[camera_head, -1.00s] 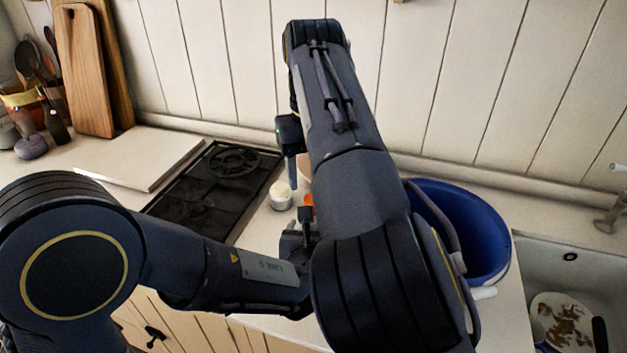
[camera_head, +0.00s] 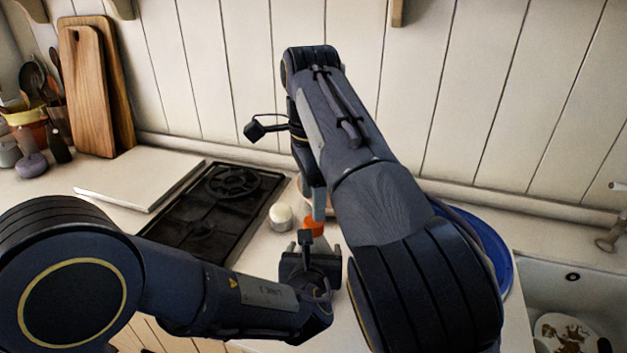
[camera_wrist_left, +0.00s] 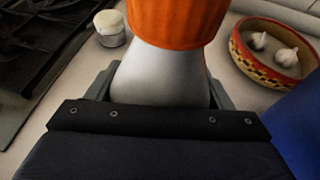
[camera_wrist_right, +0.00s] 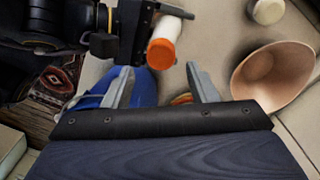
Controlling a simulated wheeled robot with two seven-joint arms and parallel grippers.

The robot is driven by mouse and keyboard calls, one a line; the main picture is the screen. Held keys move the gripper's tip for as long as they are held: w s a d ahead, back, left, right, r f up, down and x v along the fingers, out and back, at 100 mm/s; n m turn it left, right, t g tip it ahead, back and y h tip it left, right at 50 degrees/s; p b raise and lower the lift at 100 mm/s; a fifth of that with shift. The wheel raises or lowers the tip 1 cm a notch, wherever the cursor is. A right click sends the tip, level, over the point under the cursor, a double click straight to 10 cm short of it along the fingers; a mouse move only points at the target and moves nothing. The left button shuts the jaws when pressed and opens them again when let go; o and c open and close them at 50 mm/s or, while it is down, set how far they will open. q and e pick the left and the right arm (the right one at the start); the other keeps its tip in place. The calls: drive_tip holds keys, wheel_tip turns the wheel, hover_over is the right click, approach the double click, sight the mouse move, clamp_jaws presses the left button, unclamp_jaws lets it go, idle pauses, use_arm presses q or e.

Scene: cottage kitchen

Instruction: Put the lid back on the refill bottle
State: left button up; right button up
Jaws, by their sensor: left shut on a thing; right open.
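The refill bottle (camera_wrist_left: 160,78) has a pale grey-white body and a wide orange part (camera_wrist_left: 175,22) at its far end. My left gripper (camera_wrist_left: 158,92) is shut on the pale body, a finger on each side. The bottle also shows in the right wrist view (camera_wrist_right: 170,27), its orange end towards that camera. I cannot tell whether the orange part is a separate lid. My right gripper (camera_wrist_right: 161,86) is open, with nothing seen between its fingers but background. In the head view its fingers hang close above the orange part (camera_head: 315,226). No separate loose lid is identifiable.
A white jar (camera_head: 280,215) stands beside the hob (camera_head: 205,215). A pinkish bowl (camera_wrist_right: 273,77) and the sink (camera_head: 560,290) are also near.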

drive_tip(key=n, duration=0.5)
drive_tip(key=shift+r+n, duration=0.1)
drive_tip(key=shift+n, duration=0.2)
drive_tip(key=n, duration=0.2)
drive_tip(key=shift+r+n, duration=0.1)
drive_tip(key=shift+n, duration=0.3)
drive_tip(key=n, duration=0.5)
drive_tip(key=shift+r, duration=0.15)
drive_tip(key=n, duration=0.2)
drive_tip(key=shift+r+n, duration=0.1)
drive_tip(key=shift+n, duration=0.3)
drive_tip(key=n, duration=0.5)
drive_tip(key=shift+r, duration=0.25)
drive_tip(key=n, duration=0.2)
drive_tip(key=shift+r+n, duration=0.1)
drive_tip(key=shift+n, duration=0.2)
drive_tip(key=n, duration=0.4)
drive_tip(key=shift+r+n, duration=0.25)
drive_tip(key=shift+n, duration=0.05)
drive_tip(key=n, duration=0.5)
drive_tip(key=shift+r, duration=0.35)
drive_tip(key=shift+s+f, duration=0.1)
